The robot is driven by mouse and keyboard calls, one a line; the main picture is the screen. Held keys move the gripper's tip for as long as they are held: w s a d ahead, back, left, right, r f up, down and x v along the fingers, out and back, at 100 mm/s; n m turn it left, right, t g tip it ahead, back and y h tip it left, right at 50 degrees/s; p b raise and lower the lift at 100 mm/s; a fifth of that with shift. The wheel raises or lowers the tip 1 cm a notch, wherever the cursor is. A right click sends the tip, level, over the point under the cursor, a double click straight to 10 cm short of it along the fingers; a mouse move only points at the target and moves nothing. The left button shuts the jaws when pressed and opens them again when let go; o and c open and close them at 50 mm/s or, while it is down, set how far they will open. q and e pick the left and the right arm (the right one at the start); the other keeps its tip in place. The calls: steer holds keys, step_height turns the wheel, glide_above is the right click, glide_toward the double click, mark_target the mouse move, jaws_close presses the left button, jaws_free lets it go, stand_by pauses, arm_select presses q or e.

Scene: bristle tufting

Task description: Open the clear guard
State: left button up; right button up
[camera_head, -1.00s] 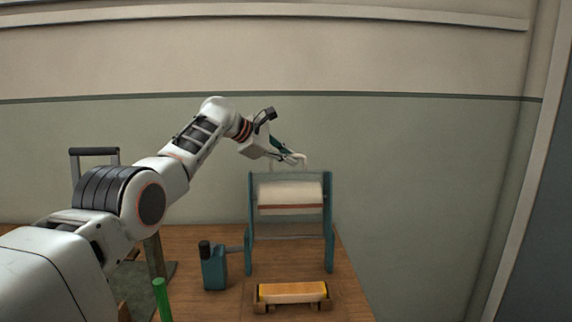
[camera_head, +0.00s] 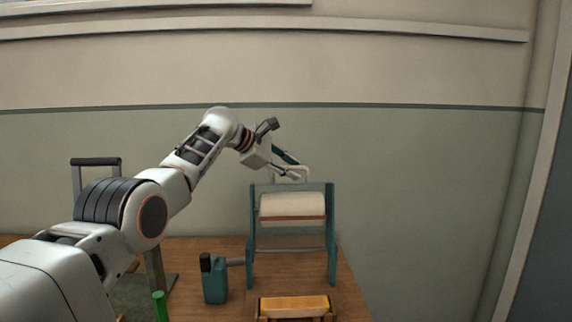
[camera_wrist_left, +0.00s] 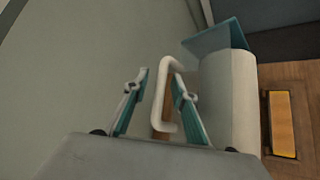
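The machine has a teal frame (camera_head: 332,235) and a pale roller (camera_head: 292,206) across it. A white loop handle (camera_head: 306,172) stands above the frame's top; it also shows in the wrist view (camera_wrist_left: 161,75). I cannot clearly make out the clear guard's panel. My left gripper (camera_head: 292,171) is at the handle above the roller. In the wrist view, its teal fingers (camera_wrist_left: 160,103) are apart, one on each side of the handle, with gaps visible. I cannot tell whether either finger touches it. My right gripper is not in view.
A teal bottle-like object with a dark top (camera_head: 215,280) stands left of the frame. A yellow-orange block in a wooden holder (camera_head: 294,307) lies in front. A green cylinder (camera_head: 160,305) is at lower left. The wooden table (camera_head: 348,290) ends just right of the machine.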

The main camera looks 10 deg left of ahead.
arm_select(q)
steer(key=shift+s+r, duration=0.1)
steer(key=shift+r, duration=0.05)
steer(key=shift+v, duration=5.95)
